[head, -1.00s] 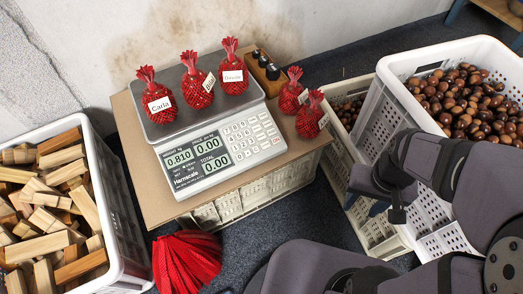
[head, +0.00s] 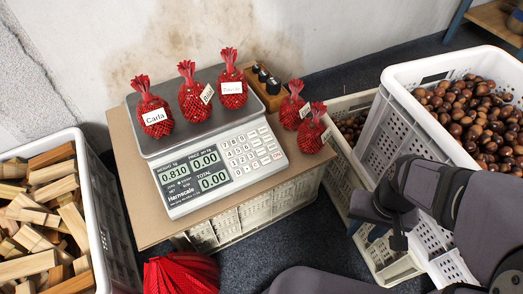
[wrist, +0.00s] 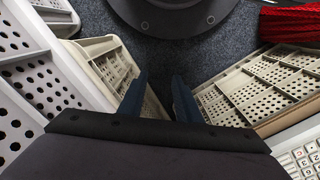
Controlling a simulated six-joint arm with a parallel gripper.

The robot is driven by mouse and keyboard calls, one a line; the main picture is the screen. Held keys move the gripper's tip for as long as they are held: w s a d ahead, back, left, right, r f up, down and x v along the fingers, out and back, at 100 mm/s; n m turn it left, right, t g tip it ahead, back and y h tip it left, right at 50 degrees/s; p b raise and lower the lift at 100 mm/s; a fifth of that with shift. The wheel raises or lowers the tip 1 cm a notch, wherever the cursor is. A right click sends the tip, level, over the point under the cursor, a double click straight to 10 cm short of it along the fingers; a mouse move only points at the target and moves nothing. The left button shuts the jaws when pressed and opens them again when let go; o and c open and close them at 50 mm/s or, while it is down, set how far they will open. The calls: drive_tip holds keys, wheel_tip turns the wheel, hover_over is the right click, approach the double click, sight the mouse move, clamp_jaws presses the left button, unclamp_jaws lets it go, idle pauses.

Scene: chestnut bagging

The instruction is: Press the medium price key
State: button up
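The white scale (head: 205,168) stands on a cardboard sheet, its lit display reading 0.810, 0.00 and 0.00. Its keypad (head: 248,150) is at the front right of its face; the key markings are too small to tell which is the medium price key. Part of the keypad also shows at the lower right of the wrist view (wrist: 304,158). Three red net bags with name tags sit on the pan, one tagged Carla (head: 153,108). My gripper is open and empty in the wrist view (wrist: 160,92), its blue fingers apart. It is right of the scale, beside the chestnut crate, clear of the keys.
Two more red net bags (head: 311,130) stand right of the scale. A wooden holder with dark knobs (head: 268,86) is behind them. A crate of chestnuts (head: 392,92) is at right, a crate of wood pieces (head: 92,212) at left. Red netting (head: 180,274) lies in front.

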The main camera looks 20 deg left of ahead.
clamp_jaws()
idle(1.5)
